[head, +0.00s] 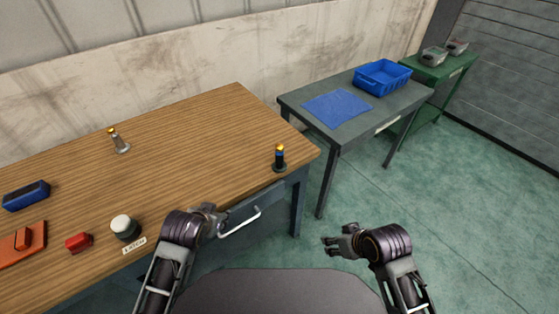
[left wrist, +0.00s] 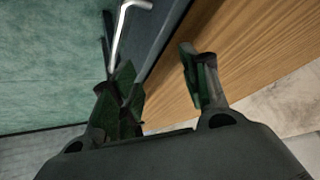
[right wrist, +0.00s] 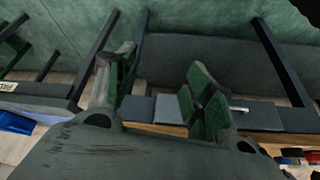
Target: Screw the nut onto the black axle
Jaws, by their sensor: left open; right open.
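A black axle (head: 280,160) stands upright near the right front corner of the wooden table, with a blue band and a yellow top. A grey axle-like part (head: 120,142) with a yellow top stands further back on the left. I cannot make out for certain which piece is the nut. My left gripper (head: 214,214) is open and empty at the table's front edge, left of the black axle; its fingers show in the left wrist view (left wrist: 160,85). My right gripper (head: 334,241) is open and empty over the floor, in front of and right of the table; it shows in the right wrist view (right wrist: 160,85).
The wooden table (head: 210,130) has a drawer handle (head: 240,222) at its front. A white-topped jar (head: 124,228), a red block (head: 78,242), an orange tray (head: 34,252) and a blue box (head: 26,195) lie left. A grey table (head: 300,100) holds a blue bin (head: 382,78).

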